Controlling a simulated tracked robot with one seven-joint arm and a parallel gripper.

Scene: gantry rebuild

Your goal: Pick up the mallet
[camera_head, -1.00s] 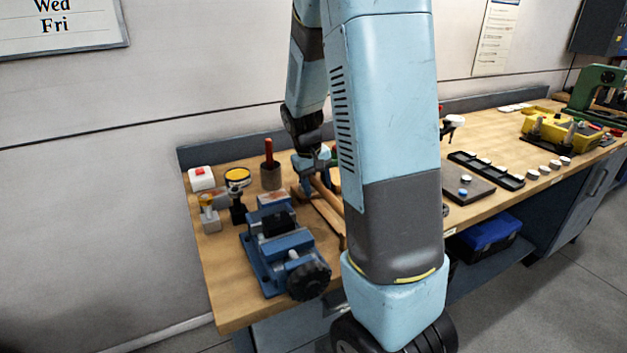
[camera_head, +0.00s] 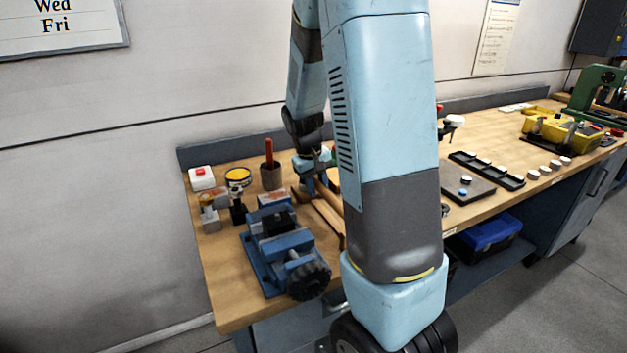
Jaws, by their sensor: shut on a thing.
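My gripper (camera_head: 314,178) is at the back part of the bench, left of my large arm link. It is shut on the wooden mallet (camera_head: 328,194), low over the bench top. The mallet's wooden part runs from the jaws down to the right, and my arm hides its far end. The fingertips are small and partly hidden, so the exact grip is unclear. I cannot tell whether the mallet touches the bench or what lies under it.
A blue vise (camera_head: 280,245) stands in front of the gripper. A dark cup with a red-handled tool (camera_head: 270,176) is just left of it. A yellow-topped item (camera_head: 238,178) and a red-button box (camera_head: 201,178) stand further left. My arm hides the bench's middle.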

